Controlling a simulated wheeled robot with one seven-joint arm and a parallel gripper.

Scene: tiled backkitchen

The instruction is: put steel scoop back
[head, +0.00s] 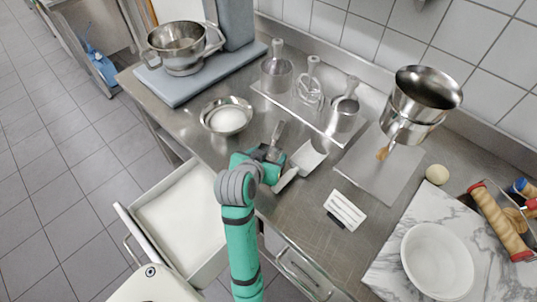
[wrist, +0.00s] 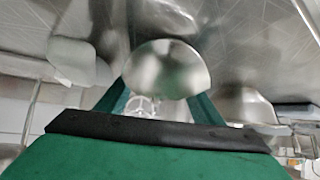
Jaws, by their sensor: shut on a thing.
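My gripper (head: 270,158) is low over the steel counter, left of centre in the head view. In the wrist view a rounded, shiny metal shape (wrist: 167,70) lies between the green fingers (wrist: 160,100). A grey handle (head: 278,131) sticks up just beyond the gripper; I cannot tell whether it belongs to the scoop. The fingers hide part of the scoop, and its contact with the counter is unclear.
Several steel utensils stand on a flat tray (head: 268,103) behind. A steel bowl (head: 227,128) with white contents is left.

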